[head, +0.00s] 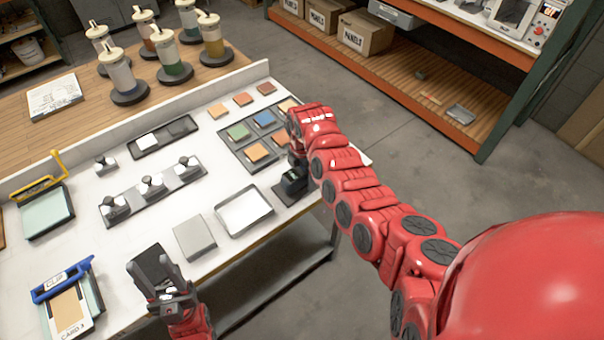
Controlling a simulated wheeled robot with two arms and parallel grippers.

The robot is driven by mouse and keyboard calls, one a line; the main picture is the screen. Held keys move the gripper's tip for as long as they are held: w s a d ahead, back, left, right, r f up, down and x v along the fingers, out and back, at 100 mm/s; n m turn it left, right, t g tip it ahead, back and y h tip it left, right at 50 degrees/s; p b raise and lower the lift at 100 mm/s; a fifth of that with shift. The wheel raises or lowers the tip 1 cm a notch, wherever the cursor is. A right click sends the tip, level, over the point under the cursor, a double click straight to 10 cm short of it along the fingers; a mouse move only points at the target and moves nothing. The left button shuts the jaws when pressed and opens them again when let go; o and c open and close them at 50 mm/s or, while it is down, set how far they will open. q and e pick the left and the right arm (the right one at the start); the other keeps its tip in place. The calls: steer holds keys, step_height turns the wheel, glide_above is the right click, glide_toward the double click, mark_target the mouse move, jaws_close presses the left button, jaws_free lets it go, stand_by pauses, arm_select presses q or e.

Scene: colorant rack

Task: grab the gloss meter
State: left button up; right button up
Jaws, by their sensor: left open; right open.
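I cannot identify the gloss meter for certain. A dark boxy item (149,259) at the front edge of the white table shows at my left gripper (155,276). The gripper's fingers are apart, and I cannot tell whether they touch this item. My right gripper (292,168) points down at the table's right end, over a small dark device or base (297,191). My red wrist and the gripper partly hide that spot, and contact there cannot be made out. The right gripper is open.
On the white table (70,165) are a holder of colour tiles (238,132), a strip with several knobbed pieces (152,187), a white-topped tray (244,211), a grey plate (194,237) and a blue-clipped card board (68,305). Capped colorant containers (171,65) stand behind. Floor (400,150) is clear at right.

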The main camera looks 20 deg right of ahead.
jaws_close()
stand_by(0.4)
steer(key=shift+r, duration=0.15)
